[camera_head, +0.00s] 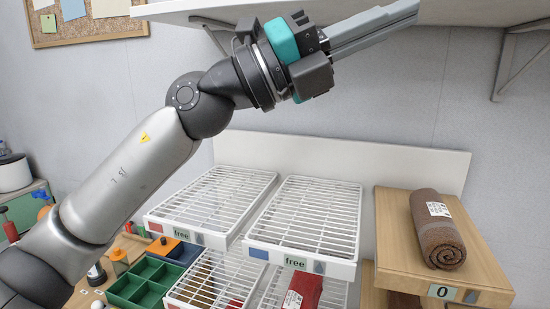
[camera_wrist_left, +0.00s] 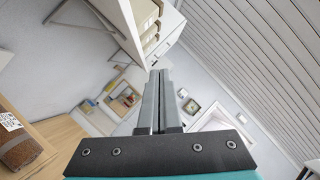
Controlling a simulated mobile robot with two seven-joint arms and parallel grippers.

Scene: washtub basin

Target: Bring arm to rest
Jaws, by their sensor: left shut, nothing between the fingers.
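My left arm (camera_head: 128,180) comes in from the left in the head view and reaches up across the middle. My left gripper (camera_head: 378,25) is raised near the underside of a white shelf, with its fingers pointing up and right. The fingers are shut together with nothing between them. In the left wrist view the two closed fingers of the left gripper (camera_wrist_left: 158,100) point away over a tilted view of the room. My right gripper does not show in either view.
A white shelf (camera_head: 435,12) on brackets hangs close to the gripper. Below are white wire racks (camera_head: 308,212), a wooden stand (camera_head: 390,245) with a rolled brown towel (camera_head: 437,228), a red item (camera_head: 303,290) and a green divided tray (camera_head: 145,283). A corkboard (camera_head: 90,28) hangs at upper left.

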